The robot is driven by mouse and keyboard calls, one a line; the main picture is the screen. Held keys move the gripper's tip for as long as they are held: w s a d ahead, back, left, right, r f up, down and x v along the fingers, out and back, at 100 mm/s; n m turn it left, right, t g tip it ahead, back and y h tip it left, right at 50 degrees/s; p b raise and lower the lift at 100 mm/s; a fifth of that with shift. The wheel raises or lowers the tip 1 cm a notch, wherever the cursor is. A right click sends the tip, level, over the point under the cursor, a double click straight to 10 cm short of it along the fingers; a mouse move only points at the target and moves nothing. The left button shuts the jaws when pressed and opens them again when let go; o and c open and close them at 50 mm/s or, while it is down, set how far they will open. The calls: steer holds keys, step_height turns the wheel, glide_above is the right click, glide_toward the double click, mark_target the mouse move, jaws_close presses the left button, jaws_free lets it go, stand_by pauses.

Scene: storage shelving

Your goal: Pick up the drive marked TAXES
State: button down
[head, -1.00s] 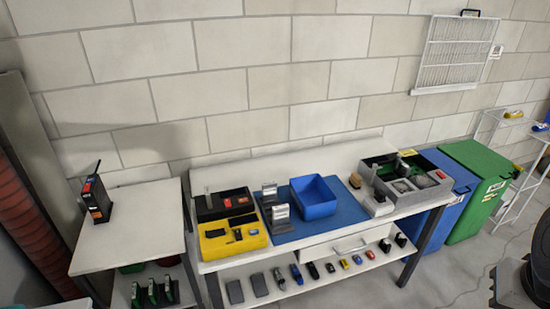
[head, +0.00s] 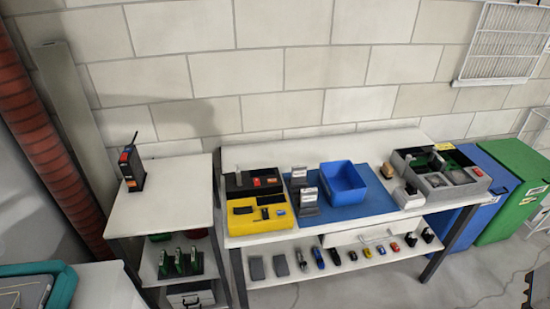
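No label reading TAXES can be made out in the head view, so I cannot tell which item is that drive. Two dark grey flat blocks, a left one (head: 256,268) and a right one (head: 280,265), lie on the lower shelf. Several small drive-like items, among them a blue one (head: 318,258), lie in a row to their right. A black tray (head: 238,192) and a yellow tray (head: 240,226) on the bench hold small dark, red and blue pieces.
A blue bin (head: 344,182) and two grey stands (head: 309,202) are on a blue mat (head: 384,203). A grey divided box (head: 440,203) is at the right end. A black device with an antenna (head: 133,172) stands on the left table (head: 165,210), otherwise mostly clear. Blue and green bins stand right.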

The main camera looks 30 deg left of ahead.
stand_by(0.3)
steer(key=shift+c, duration=0.6)
jaws_free()
